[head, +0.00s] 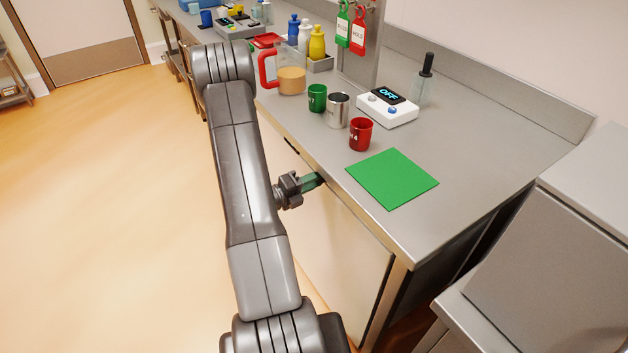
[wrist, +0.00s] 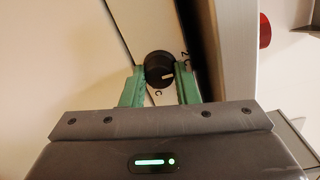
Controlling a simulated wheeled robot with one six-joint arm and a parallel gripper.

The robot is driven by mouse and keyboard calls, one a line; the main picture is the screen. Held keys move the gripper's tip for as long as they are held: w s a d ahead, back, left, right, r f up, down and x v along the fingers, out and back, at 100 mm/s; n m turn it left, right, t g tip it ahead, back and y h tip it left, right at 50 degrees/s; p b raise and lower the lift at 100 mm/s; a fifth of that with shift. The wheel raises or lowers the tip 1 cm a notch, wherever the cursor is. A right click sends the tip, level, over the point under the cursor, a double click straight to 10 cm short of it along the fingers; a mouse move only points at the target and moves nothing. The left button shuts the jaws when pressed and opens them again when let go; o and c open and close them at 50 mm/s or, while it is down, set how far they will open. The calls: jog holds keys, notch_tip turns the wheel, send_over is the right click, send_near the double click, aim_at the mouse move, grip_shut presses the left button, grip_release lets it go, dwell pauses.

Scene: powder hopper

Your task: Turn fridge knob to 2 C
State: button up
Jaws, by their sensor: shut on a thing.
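The fridge knob (wrist: 158,70) is a round black dial with a light pointer line, seen in the wrist view between the two green fingers of my gripper (wrist: 160,76). The fingers are shut on it from both sides. The pointer points toward the right of that view. A "C" mark shows below the knob and a "2" mark at its upper right; other marks are hidden or too small to read. In the head view my gripper (head: 311,181) reaches the fridge front (head: 335,245) just under the counter edge; the knob is hidden there.
The steel counter (head: 470,150) overhangs the fridge. On it lie a green mat (head: 392,178), a red cup (head: 360,134), a steel cup (head: 338,110), a green cup (head: 317,98) and a white device reading OFF (head: 387,108). The floor (head: 120,200) at left is clear.

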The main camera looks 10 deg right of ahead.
jog(key=o, duration=1)
jog(key=shift+c, duration=0.2)
jog(key=shift+a, duration=0.15)
jog(key=v, duration=1.3)
jog(key=shift+a+b, duration=0.25)
jog(key=shift+b, duration=0.2)
jog(key=shift+s, duration=0.1)
jog(key=x, duration=1.3)
jog(key=shift+d+p, duration=0.35)
jog(key=shift+p, duration=0.1)
jog(key=shift+a, duration=0.1)
